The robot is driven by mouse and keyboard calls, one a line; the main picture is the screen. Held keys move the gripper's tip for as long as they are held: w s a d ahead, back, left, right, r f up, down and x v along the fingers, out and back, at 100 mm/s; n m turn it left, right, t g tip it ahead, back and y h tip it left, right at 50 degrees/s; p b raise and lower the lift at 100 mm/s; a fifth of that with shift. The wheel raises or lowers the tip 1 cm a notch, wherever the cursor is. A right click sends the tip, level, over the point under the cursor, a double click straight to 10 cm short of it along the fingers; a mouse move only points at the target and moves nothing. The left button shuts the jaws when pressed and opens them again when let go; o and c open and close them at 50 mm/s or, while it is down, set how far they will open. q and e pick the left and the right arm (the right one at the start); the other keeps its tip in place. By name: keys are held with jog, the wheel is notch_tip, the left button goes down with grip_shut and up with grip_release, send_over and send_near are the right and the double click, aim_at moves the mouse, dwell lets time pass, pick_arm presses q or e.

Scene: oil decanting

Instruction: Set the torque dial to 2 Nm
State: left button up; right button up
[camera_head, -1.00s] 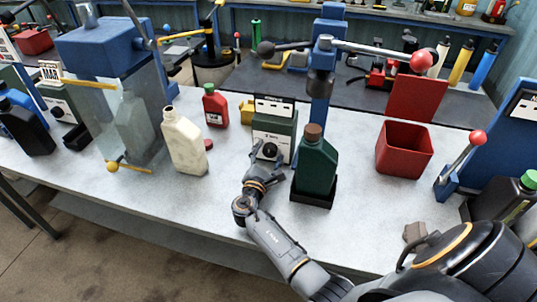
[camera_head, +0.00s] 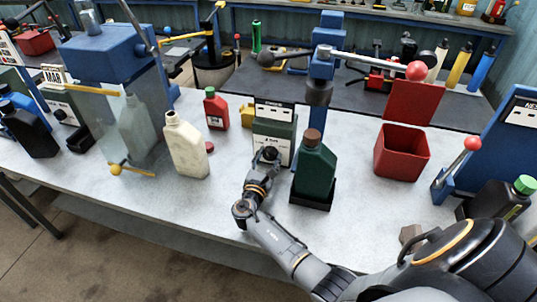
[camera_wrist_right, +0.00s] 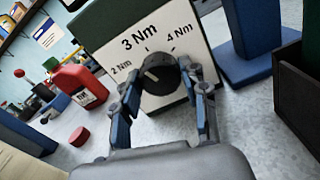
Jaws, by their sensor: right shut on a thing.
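The torque dial is a black round knob (camera_wrist_right: 163,70) on the white face of a green torque box (camera_head: 275,125). In the right wrist view its face reads 2 Nm at left, 3 Nm at top and 4 Nm at right. The white mark on the knob lies on its left side, toward the 2 Nm label. My right gripper (camera_wrist_right: 165,88) is at the knob, one finger on each side, shut on it. In the head view this gripper (camera_head: 265,162) hides part of the knob. My left gripper is not in view.
A green bottle (camera_head: 315,168) in a black holder stands close to the right of my right gripper. A cream bottle (camera_head: 186,147) and a red bottle (camera_head: 216,108) stand to the left. A red bin (camera_head: 402,153) is farther right. The bench front is mostly clear.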

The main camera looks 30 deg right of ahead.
jog(key=n+p, duration=0.2)
jog(key=n, duration=0.2)
jog(key=shift+r+n+p, duration=0.15)
jog(key=shift+n+p, duration=1)
jog(key=shift+n, duration=0.75)
jog(key=o, duration=1.1)
jog(key=shift+o, duration=0.2)
jog(key=v, duration=1.2)
